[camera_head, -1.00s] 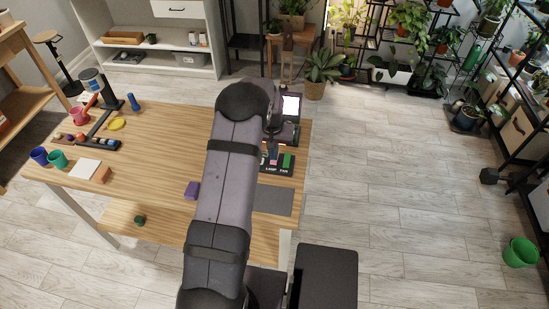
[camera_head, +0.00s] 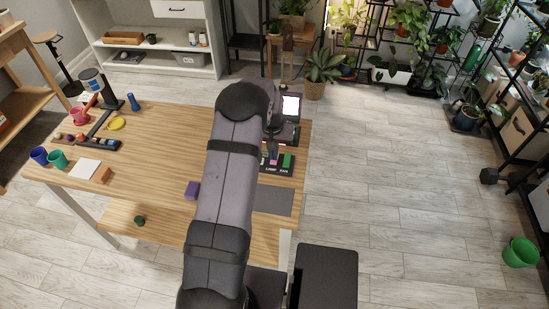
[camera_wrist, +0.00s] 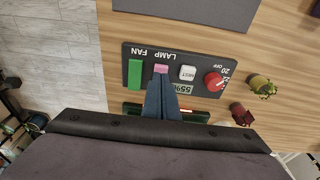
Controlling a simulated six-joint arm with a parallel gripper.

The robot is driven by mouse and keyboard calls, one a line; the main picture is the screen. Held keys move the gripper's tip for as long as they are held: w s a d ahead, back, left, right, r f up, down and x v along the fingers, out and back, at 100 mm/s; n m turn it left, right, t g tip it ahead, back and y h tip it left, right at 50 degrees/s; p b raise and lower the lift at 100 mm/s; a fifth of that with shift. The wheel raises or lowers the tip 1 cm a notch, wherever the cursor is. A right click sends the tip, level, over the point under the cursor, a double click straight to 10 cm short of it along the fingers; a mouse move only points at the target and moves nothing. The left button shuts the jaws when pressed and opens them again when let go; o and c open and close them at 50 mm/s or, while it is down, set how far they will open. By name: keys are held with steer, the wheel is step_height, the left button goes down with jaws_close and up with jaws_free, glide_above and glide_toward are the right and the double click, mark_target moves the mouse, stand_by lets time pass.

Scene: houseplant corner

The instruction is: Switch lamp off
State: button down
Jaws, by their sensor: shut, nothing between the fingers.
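The dark control panel (camera_wrist: 208,61) lies on the wooden table, upside down in the wrist view. It carries a pink switch (camera_wrist: 160,69) labelled LAMP and a green switch (camera_wrist: 135,74) labelled FAN. A white MIST button (camera_wrist: 187,73) and a red knob (camera_wrist: 213,81) are also on it. My gripper (camera_wrist: 162,84) is shut and empty. Its fingertips are right at the pink switch and hide its near part; I cannot tell whether they touch. In the head view the panel (camera_head: 281,172) shows right of my arm, with the pink switch partly hidden.
A yellow-green object (camera_wrist: 261,86) and a dark red one (camera_wrist: 241,114) stand beside the panel. A grey mat (camera_head: 273,200) lies in front of it, and a bright screen (camera_head: 291,106) stands behind. Plants (camera_head: 347,14) at the back are brightly lit. A purple block (camera_head: 192,189) lies left of my arm.

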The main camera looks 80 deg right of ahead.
steer(key=shift+f+b, duration=0.55)
steer(key=shift+f, duration=0.2)
stand_by(0.8)
steer(key=shift+r, duration=0.1)
step_height(320, 180, up, 7)
steer(key=p, duration=0.4)
steer(key=shift+p, duration=0.4)
stand_by(0.5)
